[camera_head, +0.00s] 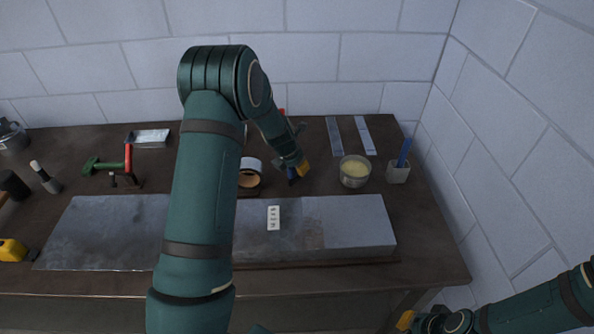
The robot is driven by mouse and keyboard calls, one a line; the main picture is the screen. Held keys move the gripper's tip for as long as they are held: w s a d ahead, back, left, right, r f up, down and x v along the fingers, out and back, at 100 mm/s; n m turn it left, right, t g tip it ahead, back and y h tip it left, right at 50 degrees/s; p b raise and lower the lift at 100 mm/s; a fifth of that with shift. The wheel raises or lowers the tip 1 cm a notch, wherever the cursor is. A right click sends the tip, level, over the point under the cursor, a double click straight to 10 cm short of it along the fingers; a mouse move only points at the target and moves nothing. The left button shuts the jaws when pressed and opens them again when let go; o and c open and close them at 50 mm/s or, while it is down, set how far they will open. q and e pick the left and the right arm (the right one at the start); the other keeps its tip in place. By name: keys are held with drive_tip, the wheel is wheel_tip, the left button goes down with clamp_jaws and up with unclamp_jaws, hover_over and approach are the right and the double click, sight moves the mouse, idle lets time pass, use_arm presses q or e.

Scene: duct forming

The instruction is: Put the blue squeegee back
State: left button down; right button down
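A small blue piece with a dark tip (291,174), perhaps the blue squeegee, shows right at the fingers. The arm and fingers hide most of it, so I cannot tell whether it is gripped. Another blue handle (404,152) stands tilted in a small grey cup (398,173) at the right. My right gripper (406,320) is only partly in view at the bottom right, off the table's front edge, and its opening does not show.
A long grey duct piece (352,222) with a white label (273,217) lies along the front. A bowl of pale paste (354,171), a tape roll (250,172), metal strips (335,136), a green-and-red tool (106,165) and a yellow tape measure (12,250) are around it. A wall closes the right.

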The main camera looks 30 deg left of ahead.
use_arm(q)
drive_tip(key=shift+f, duration=0.65)
drive_tip(key=shift+r, duration=0.1)
drive_tip(key=c, duration=1)
unclamp_jaws()
drive_tip(key=shift+f, duration=0.2)
